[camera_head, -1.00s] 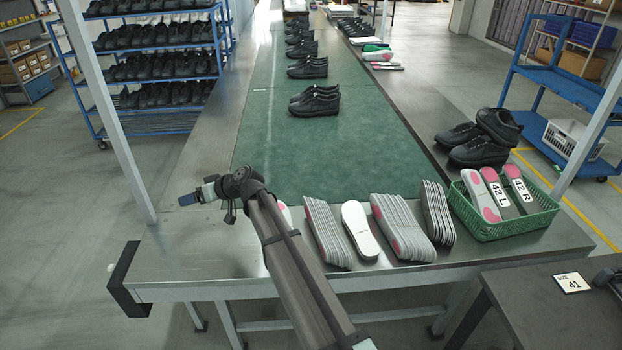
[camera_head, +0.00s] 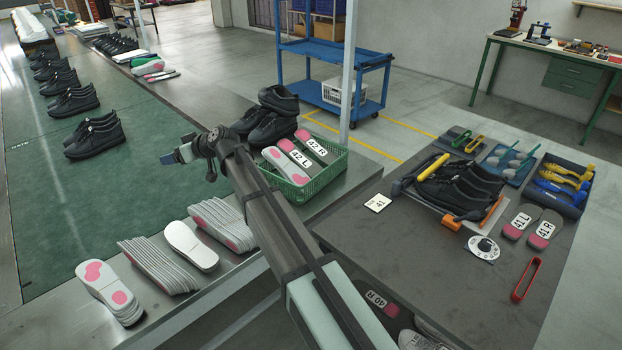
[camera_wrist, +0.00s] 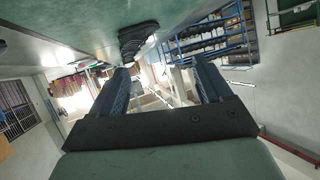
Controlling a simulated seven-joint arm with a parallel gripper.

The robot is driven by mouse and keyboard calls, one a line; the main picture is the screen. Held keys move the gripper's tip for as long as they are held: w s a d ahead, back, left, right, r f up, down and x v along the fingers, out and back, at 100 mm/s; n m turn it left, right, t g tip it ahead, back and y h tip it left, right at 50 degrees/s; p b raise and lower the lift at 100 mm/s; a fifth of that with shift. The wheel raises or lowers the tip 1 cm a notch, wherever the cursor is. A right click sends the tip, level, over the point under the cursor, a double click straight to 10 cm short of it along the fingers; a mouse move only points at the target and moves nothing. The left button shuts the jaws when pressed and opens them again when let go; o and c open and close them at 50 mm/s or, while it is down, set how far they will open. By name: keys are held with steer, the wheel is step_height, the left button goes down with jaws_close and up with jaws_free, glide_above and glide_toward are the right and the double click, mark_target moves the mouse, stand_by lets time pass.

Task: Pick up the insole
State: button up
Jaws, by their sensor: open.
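Several insoles are in the head view. Stacks of white-edged insoles (camera_head: 158,265) and (camera_head: 222,224) lie on the metal edge of the line, with a single white insole (camera_head: 190,245) between them. A stack with pink patches (camera_head: 108,290) lies at the front left. Insoles marked 42 L (camera_head: 286,166) and 42 R (camera_head: 303,148) lie in a green basket (camera_head: 316,183). Insoles marked 41 L (camera_head: 521,222) and 41 R (camera_head: 544,230) lie on the dark table. My gripper (camera_head: 168,159) is above the green belt, apart from all insoles. In the wrist view its fingers (camera_wrist: 160,88) are spread and empty.
The dark table (camera_head: 400,262) holds black shoes in a holder (camera_head: 458,190), a size 41 card (camera_head: 377,202), a dial (camera_head: 483,248), a red loop (camera_head: 526,279) and tool trays (camera_head: 562,185). Black shoes (camera_head: 95,137) stand on the belt (camera_head: 90,205). A post (camera_head: 348,75) rises behind the basket.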

steer(key=w+d+r+m+t+h, duration=0.15)
steer(key=w+d, duration=0.45)
steer(key=d, duration=0.8)
steer(key=w+d+f+m+t+h, duration=0.15)
steer(key=w+d, duration=0.35)
steer(key=d, duration=0.8)
steer(key=w+d+r+m+t+h, duration=0.1)
steer(key=w+d+r+m+h, duration=0.15)
steer(key=w+d, duration=0.75)
steer(key=s+d+f+m+g+h, duration=0.1)
steer(key=s+d+f+m+h, duration=0.15)
steer(key=d, duration=1.35)
steer(key=s+d+f+m+g+h, duration=0.1)
steer(key=s+d+f+m, duration=0.2)
steer(key=d, duration=1.4)
steer(key=m+g+h, duration=0.3)
steer(key=m+g, duration=0.4)
steer(key=m, duration=0.4)
glide_above(515, 228)
step_height(515, 228, down, 7)
steer(key=f, duration=0.8)
steer(key=shift+w+a+f, duration=0.1)
steer(key=shift+a+f, duration=0.1)
steer(key=shift+d+f, duration=0.15)
steer(key=shift+f, duration=2.45)
steer(key=c, duration=0.8)
